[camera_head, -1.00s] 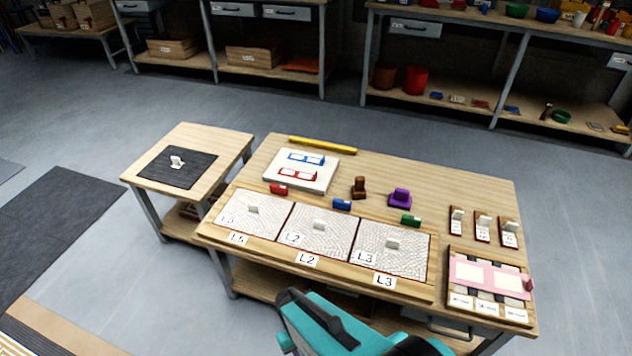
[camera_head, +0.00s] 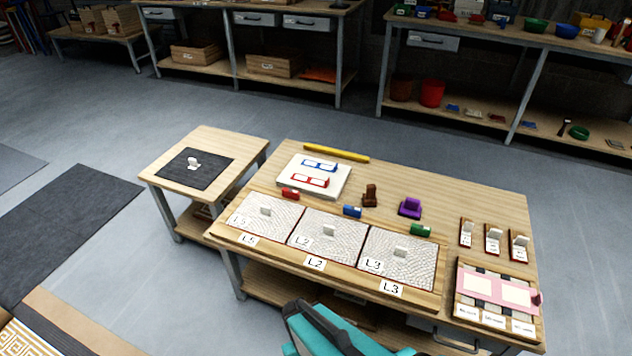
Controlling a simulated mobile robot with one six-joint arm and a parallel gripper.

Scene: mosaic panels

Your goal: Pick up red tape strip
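A red strip with white patches (camera_head: 310,181) lies on a white board (camera_head: 337,183) at the back left of the main table. A similar blue strip (camera_head: 319,164) lies behind it on the same board. Which red piece is the tape strip, I cannot tell for sure. Part of my teal and black arm shows at the bottom edge, in front of the table; its gripper fingers do not show.
Three pale panels labelled L5, L2 and L3 (camera_head: 330,252) line the table's front. Brown (camera_head: 370,196) and purple (camera_head: 410,208) objects stand behind them. A pink-banded tray (camera_head: 462,308) is at right. A yellow bar (camera_head: 336,153) lies at the back edge. A side table (camera_head: 228,146) stands left.

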